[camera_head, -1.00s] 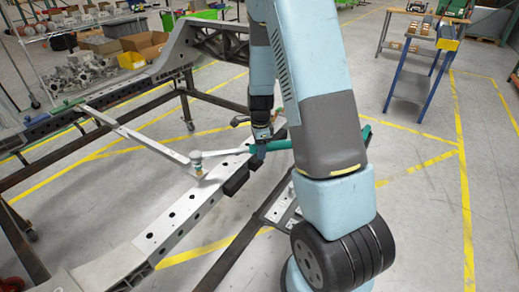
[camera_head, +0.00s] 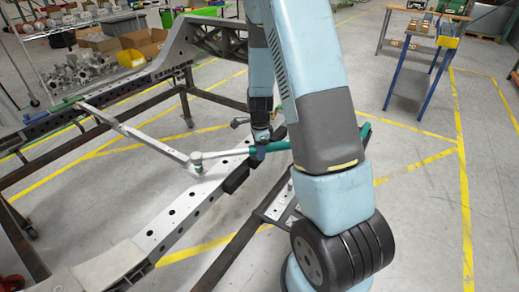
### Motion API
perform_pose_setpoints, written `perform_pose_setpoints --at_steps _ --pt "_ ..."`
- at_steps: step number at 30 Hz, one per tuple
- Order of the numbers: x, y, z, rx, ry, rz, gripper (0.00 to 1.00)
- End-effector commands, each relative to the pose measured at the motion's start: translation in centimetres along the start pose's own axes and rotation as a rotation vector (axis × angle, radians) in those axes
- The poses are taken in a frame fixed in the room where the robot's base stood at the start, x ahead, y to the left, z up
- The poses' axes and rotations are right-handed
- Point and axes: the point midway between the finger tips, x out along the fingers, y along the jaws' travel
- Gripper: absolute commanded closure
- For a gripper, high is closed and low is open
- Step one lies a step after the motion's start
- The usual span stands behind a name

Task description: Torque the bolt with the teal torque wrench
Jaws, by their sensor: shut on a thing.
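The teal torque wrench (camera_head: 277,147) lies roughly level above the near chassis rail. Its pale shaft runs left to a round head (camera_head: 196,158) over the rail's top face, and its teal handle end shows to the right, behind my arm. My gripper (camera_head: 262,142) is shut on the wrench at the teal part, pointing down from above. My arm hides part of the handle. The bolt is hidden under the wrench head; a small teal-green spot shows just below the head. I cannot tell how well the head sits on the bolt.
The chassis frame has a near rail with holes (camera_head: 172,212) and a crossbar (camera_head: 137,137) ending by the wrench head. Shelves with cardboard boxes (camera_head: 143,41) stand at the back left. A blue-legged table (camera_head: 420,50) stands at the back right. Floor on the right is clear.

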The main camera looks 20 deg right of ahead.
Motion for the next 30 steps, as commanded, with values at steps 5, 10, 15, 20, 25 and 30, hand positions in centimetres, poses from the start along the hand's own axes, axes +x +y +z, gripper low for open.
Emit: perform_pose_setpoints --at_steps 5,10,15,20,25,30 --pt "0.29 -0.05 0.01 0.0 0.0 -0.001 1.0" --pt "0.32 -0.06 0.02 -0.001 0.0 -0.002 1.0" --pt "0.48 -0.05 0.02 -0.002 0.0 -0.001 1.0" --pt "0.52 0.07 0.04 0.002 0.0 -0.001 1.0" --pt "0.52 0.41 0.09 0.017 0.0 -0.001 1.0" --pt "0.53 0.85 0.13 0.036 0.0 -0.001 1.0"
